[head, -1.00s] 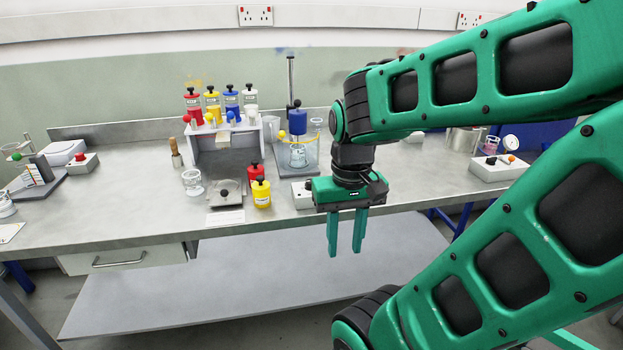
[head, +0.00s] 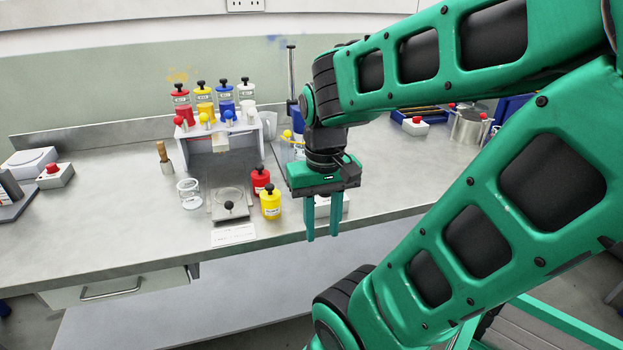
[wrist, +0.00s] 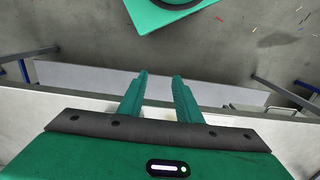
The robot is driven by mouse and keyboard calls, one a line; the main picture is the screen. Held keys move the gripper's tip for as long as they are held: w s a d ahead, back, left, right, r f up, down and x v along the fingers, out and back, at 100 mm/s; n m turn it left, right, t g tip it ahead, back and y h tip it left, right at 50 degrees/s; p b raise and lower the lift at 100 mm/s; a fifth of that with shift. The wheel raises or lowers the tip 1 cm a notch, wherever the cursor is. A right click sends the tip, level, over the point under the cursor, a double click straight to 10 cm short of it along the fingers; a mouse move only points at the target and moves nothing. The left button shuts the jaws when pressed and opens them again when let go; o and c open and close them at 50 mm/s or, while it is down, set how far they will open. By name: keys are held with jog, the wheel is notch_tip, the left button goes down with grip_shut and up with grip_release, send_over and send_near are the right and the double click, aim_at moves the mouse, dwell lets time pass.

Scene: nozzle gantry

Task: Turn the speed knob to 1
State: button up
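No speed knob can be made out clearly. A pale box (head: 345,204) at the bench's front edge is mostly hidden behind my gripper, and no knob or scale on it shows. In the wrist view the open fingers (wrist: 159,77) hang over the floor beside the bench edge.
A red jar (head: 260,181) and a yellow jar (head: 271,203) stand left of my gripper. A balance-like plate (head: 229,211), a glass beaker (head: 190,193) and a white dispenser rack (head: 216,142) are further left. A box with a red button (head: 415,126) is at the back right.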

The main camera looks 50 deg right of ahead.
jog(key=shift+o, duration=0.4)
jog(key=shift+w+d, duration=0.1)
jog(key=shift+w, duration=0.05)
jog(key=shift+o, duration=1.1)
jog(key=shift+s+r, duration=0.2)
jog(key=shift+s, duration=0.1)
jog(key=w+d+r+m, duration=0.3)
jog(key=w+d+m, duration=0.25)
jog(key=d, duration=0.25)
jog(key=w+d+r+m, duration=0.3)
jog(key=w+d+m, duration=0.1)
jog(key=w+d, duration=0.4)
jog(key=shift+n, duration=0.25)
jog(key=f, duration=1)
jog(key=shift+s+d, duration=0.25)
jog(key=shift+s, duration=0.1)
jog(key=c, duration=1)
